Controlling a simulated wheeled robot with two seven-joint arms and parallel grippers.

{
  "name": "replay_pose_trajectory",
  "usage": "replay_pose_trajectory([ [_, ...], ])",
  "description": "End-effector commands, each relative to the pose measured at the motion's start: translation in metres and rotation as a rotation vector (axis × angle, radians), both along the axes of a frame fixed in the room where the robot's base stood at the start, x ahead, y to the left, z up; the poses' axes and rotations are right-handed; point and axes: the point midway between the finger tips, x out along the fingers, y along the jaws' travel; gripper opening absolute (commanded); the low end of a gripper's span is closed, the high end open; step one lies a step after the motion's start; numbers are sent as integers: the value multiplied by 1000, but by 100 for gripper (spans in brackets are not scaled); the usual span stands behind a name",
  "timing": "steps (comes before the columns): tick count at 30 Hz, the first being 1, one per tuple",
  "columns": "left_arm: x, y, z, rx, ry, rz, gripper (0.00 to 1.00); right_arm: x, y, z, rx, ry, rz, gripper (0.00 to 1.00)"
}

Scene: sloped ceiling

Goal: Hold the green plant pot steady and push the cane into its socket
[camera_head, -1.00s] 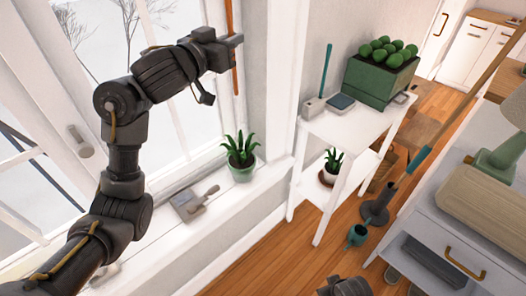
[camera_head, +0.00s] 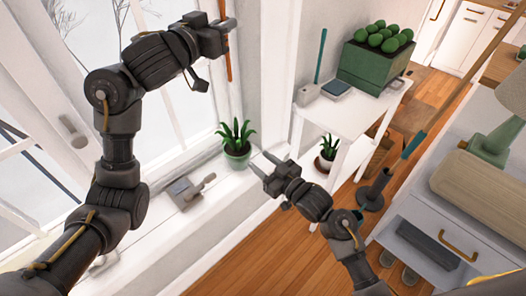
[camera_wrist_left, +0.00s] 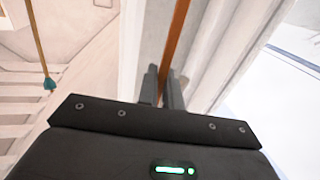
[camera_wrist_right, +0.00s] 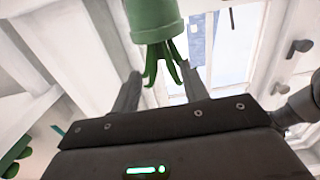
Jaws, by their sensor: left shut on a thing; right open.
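The green plant pot (camera_head: 237,159) with a spiky plant stands upright on the window sill. It also shows upside down in the right wrist view (camera_wrist_right: 153,18), beyond the fingers. My left gripper (camera_head: 229,24) is shut on the orange-brown cane (camera_head: 228,62), which hangs roughly upright above and a little left of the pot; it also crosses the left wrist view (camera_wrist_left: 176,42). The cane's lower end is clear of the plant. My right gripper (camera_head: 263,166) is open, just right of the pot and apart from it. I cannot make out the socket.
A trowel on a grey block (camera_head: 188,188) lies on the sill left of the pot. Right of my right gripper, a white shelf (camera_head: 318,118) holds a green planter (camera_head: 372,67); a second potted plant (camera_head: 327,158) sits lower. The window stands behind my left arm.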

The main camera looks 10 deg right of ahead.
Motion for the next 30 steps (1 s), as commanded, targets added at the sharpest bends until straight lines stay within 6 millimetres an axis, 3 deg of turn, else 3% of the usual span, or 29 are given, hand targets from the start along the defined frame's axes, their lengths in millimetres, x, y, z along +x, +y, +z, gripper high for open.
replay_pose_trajectory([
  [10, 0, 0, 0, 0, 0, 0, 0, 8, 7, 4, 24, -11, 4, 45],
  [22, 0, 0, 0, 0, 0, 0, 0, 67, 49, 4, 22, -10, 4, 45],
  [30, 0, 0, 0, 0, 0, 0, 0, 92, 67, 3, 21, -10, 2, 45],
])
